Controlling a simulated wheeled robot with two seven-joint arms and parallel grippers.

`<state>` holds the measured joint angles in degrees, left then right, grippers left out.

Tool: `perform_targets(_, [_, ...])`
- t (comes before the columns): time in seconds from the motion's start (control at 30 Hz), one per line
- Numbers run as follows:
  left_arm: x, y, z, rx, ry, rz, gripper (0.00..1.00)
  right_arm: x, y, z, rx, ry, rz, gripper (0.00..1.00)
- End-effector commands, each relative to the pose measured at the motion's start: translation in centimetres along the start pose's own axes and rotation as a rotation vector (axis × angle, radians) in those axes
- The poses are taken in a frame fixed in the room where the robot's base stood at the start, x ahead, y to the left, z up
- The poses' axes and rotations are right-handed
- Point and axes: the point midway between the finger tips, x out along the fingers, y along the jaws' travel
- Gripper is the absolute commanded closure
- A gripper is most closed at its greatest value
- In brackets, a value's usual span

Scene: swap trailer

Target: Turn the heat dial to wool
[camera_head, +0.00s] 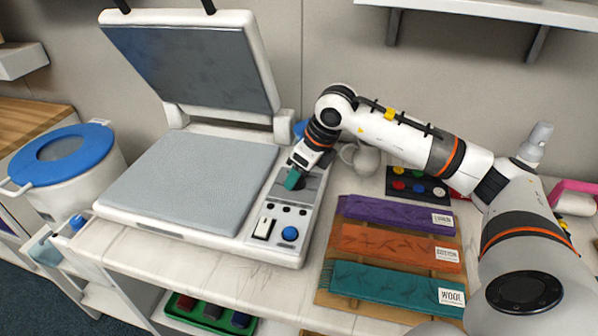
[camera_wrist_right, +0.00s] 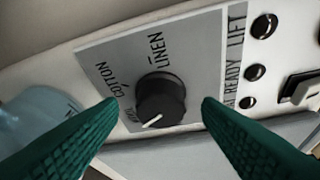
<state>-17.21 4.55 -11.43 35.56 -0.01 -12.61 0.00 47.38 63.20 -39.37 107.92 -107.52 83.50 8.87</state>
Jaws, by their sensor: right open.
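The heat dial (camera_wrist_right: 162,95) is a black round knob on a grey panel (camera_wrist_right: 205,60) in the right wrist view. Around it are the labels COTTON, LINEN and, partly hidden by the knob, WOOL. The dial's white pointer line faces the lower left, on the WOOL side; I cannot tell if it lines up exactly. My right gripper (camera_wrist_right: 159,104) is open, with its green fingers on either side of the dial and gaps to it. In the head view my right gripper (camera_head: 294,180) is over the press's control panel (camera_head: 270,221) and hides the dial. My left gripper is out of view.
The heat press's lid (camera_head: 190,65) stands raised above its grey plate (camera_head: 195,180). Buttons, a white switch (camera_head: 264,228) and a blue knob (camera_head: 289,233) sit nearby on the panel. Purple, orange and teal cloths (camera_head: 398,290) lie on a board to the right.

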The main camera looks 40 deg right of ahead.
Motion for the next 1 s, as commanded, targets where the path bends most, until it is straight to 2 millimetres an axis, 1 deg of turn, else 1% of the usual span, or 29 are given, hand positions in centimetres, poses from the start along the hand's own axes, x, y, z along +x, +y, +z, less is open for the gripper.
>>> perform_targets(0.17, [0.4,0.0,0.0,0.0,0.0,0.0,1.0,-3.1,0.1,-0.1,0.0,0.006,0.004,0.41])
perform_targets(0.4, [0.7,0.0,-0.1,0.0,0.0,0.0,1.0,-8.3,0.1,-0.1,-0.001,0.006,0.004,0.41])
perform_targets(0.53, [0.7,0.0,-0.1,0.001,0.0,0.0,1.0,-10.2,0.1,-0.1,0.0,0.006,0.004,0.41])
perform_targets(0.7, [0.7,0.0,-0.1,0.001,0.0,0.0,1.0,-11.3,0.0,0.0,0.0,0.004,0.002,0.41])
perform_targets(1.0, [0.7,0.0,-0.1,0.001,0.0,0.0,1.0,-11.4,0.0,0.0,0.0,0.003,0.002,0.41])
